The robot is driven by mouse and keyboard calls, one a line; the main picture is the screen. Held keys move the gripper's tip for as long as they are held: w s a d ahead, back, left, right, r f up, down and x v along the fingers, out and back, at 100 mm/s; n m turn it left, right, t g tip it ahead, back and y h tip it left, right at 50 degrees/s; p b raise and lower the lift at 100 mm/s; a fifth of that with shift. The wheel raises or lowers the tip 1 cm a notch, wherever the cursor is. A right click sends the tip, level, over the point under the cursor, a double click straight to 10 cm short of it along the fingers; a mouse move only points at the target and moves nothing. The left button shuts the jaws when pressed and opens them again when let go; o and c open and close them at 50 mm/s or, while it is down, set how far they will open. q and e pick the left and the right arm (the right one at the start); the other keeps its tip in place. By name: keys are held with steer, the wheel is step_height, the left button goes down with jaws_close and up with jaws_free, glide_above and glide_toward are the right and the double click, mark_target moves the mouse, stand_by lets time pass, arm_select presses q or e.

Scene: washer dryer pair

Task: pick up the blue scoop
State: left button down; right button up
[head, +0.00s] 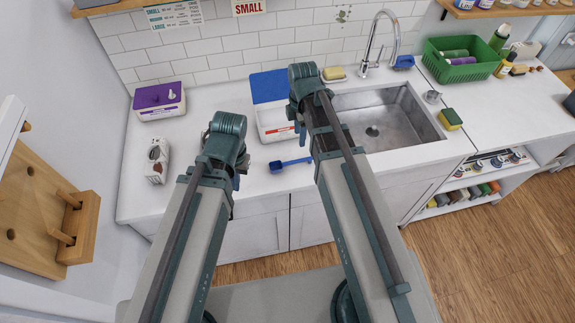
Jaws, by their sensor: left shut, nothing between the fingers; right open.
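The blue scoop (291,163) lies on the white counter in front of the white box with the blue lid. Its bowl is at the left and its handle points right. My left gripper (237,182) is left of the scoop, apart from it, pointing down and mostly hidden by its own arm; it is shut and empty. My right gripper (298,125) is beyond the scoop, in front of the white box; it is open and empty, and partly hidden by its wrist.
A white box with a blue lid (269,86) stands behind my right gripper. A purple-lidded box (159,99) and a small carton (157,160) are at the left. The sink (410,118), a sponge (450,119) and a green basket (440,72) are at the right.

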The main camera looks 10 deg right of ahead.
steer(key=b, duration=0.9)
glide_above(298, 160)
steer(key=shift+f, duration=4.3)
steer(key=shift+s, duration=0.1)
step_height(298, 160, down, 5)
steer(key=b, duration=0.4)
steer(key=shift+d+f+b, duration=0.1)
steer(key=shift+f+b, duration=0.05)
steer(key=shift+b, duration=0.25)
jaws_close()
